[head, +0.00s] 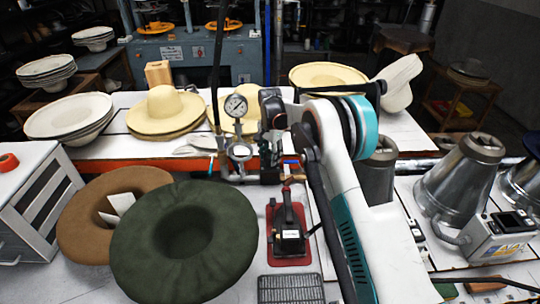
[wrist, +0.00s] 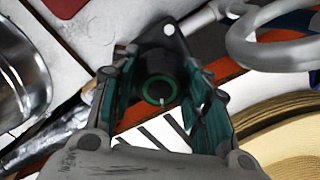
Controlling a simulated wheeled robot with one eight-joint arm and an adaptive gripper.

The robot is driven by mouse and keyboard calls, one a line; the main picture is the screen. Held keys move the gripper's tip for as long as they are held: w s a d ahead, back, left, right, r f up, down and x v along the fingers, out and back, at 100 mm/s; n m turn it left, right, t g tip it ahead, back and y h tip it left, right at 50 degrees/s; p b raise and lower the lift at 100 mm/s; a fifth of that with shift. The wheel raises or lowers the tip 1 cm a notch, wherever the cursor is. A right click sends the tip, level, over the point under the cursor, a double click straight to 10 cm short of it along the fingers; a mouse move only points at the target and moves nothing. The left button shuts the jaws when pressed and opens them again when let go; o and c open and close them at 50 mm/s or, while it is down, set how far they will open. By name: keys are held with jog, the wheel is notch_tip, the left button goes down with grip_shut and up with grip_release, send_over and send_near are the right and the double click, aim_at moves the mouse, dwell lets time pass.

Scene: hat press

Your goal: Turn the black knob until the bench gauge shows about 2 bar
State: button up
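The black knob (wrist: 157,90) has a green ring and a pale pointer mark pointing down in the wrist view. It sits on a dark plate. My gripper (wrist: 159,74) is open, with one finger on each side of the knob. Gaps show between the knob and both finger pads, so I see no grip on it. The bench gauge (head: 236,105) is a round white dial in the head view, above a metal fitting on the bench; its needle is too small to read. The knob cannot be made out in the head view.
A green hat (head: 183,258) and a brown hat (head: 80,215) lie at the front left. A red-based tool (head: 289,238) stands below the gauge. Metal cones (head: 462,180) stand at the right. A pale curved tube (wrist: 240,38) passes close to the right finger in the wrist view.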

jog(key=shift+n, duration=0.4)
jog(key=n+b, duration=0.1)
jog(key=n, duration=0.2)
jog(key=shift+n, duration=0.4)
jog(key=n+b, duration=0.1)
jog(key=n, duration=0.3)
jog(key=shift+n, duration=0.3)
jog(key=n, duration=0.4)
jog(key=shift+n+b, duration=0.4)
jog(key=shift+n, duration=1.8)
jog(key=o, duration=1.1)
